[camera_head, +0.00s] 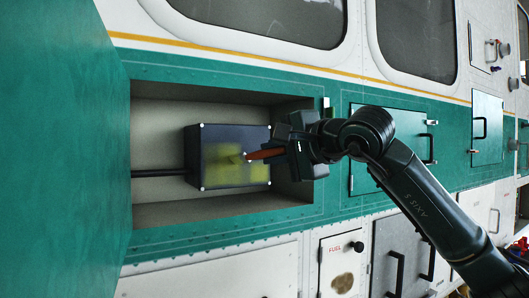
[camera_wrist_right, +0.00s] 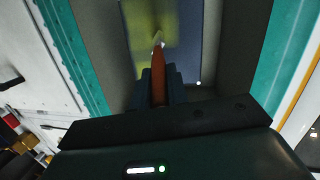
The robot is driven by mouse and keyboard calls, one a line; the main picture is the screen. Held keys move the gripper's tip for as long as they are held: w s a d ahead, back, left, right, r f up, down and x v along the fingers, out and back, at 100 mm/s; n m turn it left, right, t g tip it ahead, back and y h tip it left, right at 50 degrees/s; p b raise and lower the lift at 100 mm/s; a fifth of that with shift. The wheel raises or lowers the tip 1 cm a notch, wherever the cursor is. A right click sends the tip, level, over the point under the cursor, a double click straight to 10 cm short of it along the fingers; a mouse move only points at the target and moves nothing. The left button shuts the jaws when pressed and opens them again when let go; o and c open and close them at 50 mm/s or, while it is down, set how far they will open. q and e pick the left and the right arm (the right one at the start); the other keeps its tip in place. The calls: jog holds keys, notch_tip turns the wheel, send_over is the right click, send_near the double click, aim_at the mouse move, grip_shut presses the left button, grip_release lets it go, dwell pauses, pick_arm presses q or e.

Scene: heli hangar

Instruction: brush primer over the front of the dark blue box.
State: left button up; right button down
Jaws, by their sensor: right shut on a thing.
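The dark blue box (camera_head: 232,134) sits inside an open recess in the green side panel. Yellow-green primer (camera_head: 220,170) covers much of its front, patchily, with dark blue showing along the top and between patches. My right gripper (camera_head: 288,150) is shut on a brush with an orange-red handle (camera_head: 265,154). The brush tip is at the box front, near its middle; I cannot tell whether it touches. In the right wrist view the brush (camera_wrist_right: 158,72) points at the primer (camera_wrist_right: 140,28) beside bare blue surface (camera_wrist_right: 190,45). My left gripper is not in view.
The recess wall (camera_head: 165,112) surrounds the box, and a dark rod (camera_head: 158,173) runs to its left side. A large green panel (camera_head: 60,150) stands at the left. A green hatch with a handle (camera_head: 405,125) lies behind my right arm.

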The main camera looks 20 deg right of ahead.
jog(key=shift+w+d+p, duration=0.8)
jog(key=shift+w+d, duration=0.1)
jog(key=shift+d, duration=3.6)
jog(key=shift+s+a+r, duration=0.8)
jog(key=shift+s+a, duration=0.8)
jog(key=shift+a, duration=6.15)
jog(key=shift+w+d+r+p, duration=0.85)
jog(key=shift+w+d+p, duration=0.65)
jog(key=shift+d, duration=6.25)
jog(key=s+a+r, duration=0.1)
jog(key=a, duration=0.7)
jog(key=shift+s+r, duration=0.2)
jog(key=shift+s, duration=0.05)
